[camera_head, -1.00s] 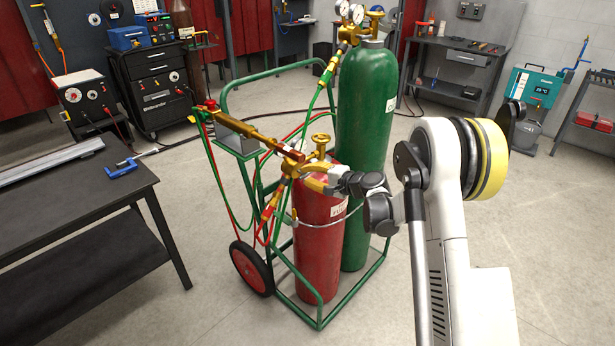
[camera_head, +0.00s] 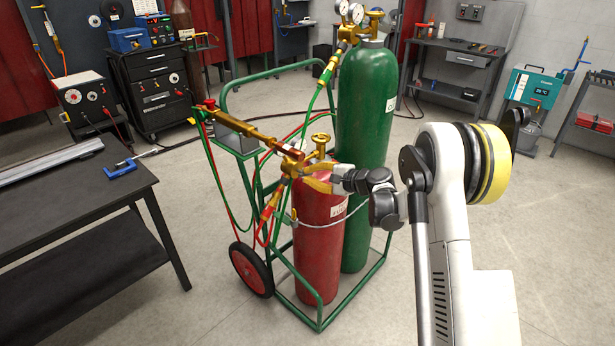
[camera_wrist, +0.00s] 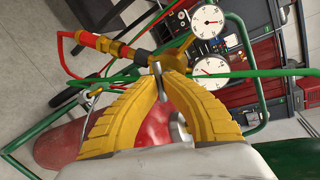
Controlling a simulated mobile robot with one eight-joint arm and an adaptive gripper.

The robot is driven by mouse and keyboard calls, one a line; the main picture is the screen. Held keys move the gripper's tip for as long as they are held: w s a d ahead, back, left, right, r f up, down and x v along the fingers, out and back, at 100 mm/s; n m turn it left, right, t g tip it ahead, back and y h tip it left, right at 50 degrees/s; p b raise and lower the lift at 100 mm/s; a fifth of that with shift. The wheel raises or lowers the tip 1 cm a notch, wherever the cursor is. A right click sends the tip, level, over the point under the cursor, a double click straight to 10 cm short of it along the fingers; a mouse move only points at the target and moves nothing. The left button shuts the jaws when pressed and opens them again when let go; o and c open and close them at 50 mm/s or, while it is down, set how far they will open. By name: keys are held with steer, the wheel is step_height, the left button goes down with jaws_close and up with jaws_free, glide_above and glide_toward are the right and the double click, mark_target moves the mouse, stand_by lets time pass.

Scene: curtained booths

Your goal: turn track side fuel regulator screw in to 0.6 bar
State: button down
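The red fuel cylinder (camera_head: 318,240) stands upright on the green cart, with a brass regulator (camera_head: 290,166) and a brass valve handwheel (camera_head: 321,140) on top. My gripper (camera_head: 306,174) reaches the regulator from the right. In the wrist view, its yellow fingers (camera_wrist: 161,76) converge on a small grey screw bar (camera_wrist: 161,88) and appear shut on it; the exact contact is partly hidden. Two round white gauges show there, an upper one (camera_wrist: 207,22) and a lower one (camera_wrist: 210,68). Their needles are too small to read with certainty.
A tall green cylinder (camera_head: 366,120) with its own gauges stands close behind the red one. Green and red hoses (camera_head: 219,178) hang at the left of the cart frame (camera_head: 221,90). A dark workbench (camera_head: 70,205) is at left. Floor at the lower right is open.

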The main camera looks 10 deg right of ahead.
steer(key=shift+m+y, duration=0.5)
steer(key=shift+m, duration=0.7)
steer(key=shift+w, duration=0.1)
steer(key=m+y, duration=0.1)
steer(key=m, duration=0.1)
steer(key=shift+m+g, duration=0.4)
steer(key=m+y, duration=0.1)
steer(key=m, duration=0.2)
steer(key=c, duration=1.5)
jaws_free()
steer(key=shift+f+y, duration=0.1)
steer(key=shift+y, duration=0.2)
steer(key=shift+c, duration=0.2)
